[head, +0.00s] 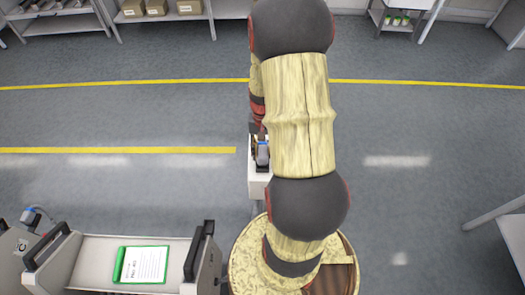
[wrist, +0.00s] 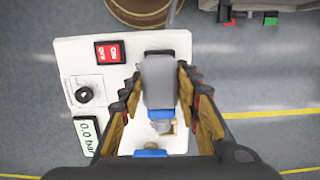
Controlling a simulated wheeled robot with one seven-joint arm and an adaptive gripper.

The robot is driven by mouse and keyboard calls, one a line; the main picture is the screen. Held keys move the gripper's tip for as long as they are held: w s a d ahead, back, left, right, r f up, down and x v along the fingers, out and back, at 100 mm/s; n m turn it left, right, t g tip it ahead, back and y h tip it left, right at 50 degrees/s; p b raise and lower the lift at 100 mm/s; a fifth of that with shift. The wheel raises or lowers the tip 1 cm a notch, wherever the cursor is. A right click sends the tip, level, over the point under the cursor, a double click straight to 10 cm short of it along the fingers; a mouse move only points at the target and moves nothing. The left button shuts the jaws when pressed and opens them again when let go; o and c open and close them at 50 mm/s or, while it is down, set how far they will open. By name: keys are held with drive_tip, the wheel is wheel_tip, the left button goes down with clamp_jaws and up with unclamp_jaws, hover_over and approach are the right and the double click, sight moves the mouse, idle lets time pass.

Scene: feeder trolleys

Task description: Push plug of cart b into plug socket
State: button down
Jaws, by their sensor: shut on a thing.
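The grey plug (wrist: 160,82) with a blue band sits between the two fingers of my gripper (wrist: 158,92) in the wrist view, over a white panel (wrist: 75,50). My gripper is shut on it. The plug (head: 262,153) also shows in the head view, above the white box (head: 257,183), partly hidden by my arm. Below the plug in the wrist view is a pale fitting (wrist: 165,128), and a second blue part (wrist: 150,153) lies lower. I cannot tell how far the plug is in any socket. No label for cart b is readable.
The panel carries a red ON/OFF switch (wrist: 110,51), a black knob (wrist: 84,94) and a 0.0 bar display (wrist: 87,137). A trolley with a green-edged sheet (head: 141,264) stands lower left, beside a unit marked C (head: 18,250).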

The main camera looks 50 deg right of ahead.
drive_tip(key=shift+f+b, duration=0.6)
drive_tip(key=shift+f, duration=0.45)
idle(0.4)
drive_tip(key=c, duration=1.2)
unclamp_jaws()
drive_tip(key=shift+c, duration=0.2)
drive_tip(key=r, duration=0.4)
drive_tip(key=d+r, duration=0.1)
drive_tip(key=r, duration=0.3)
drive_tip(key=w+r, duration=0.1)
drive_tip(key=r, duration=0.3)
drive_tip(key=shift+d, duration=0.25)
drive_tip(key=shift+f, duration=0.15)
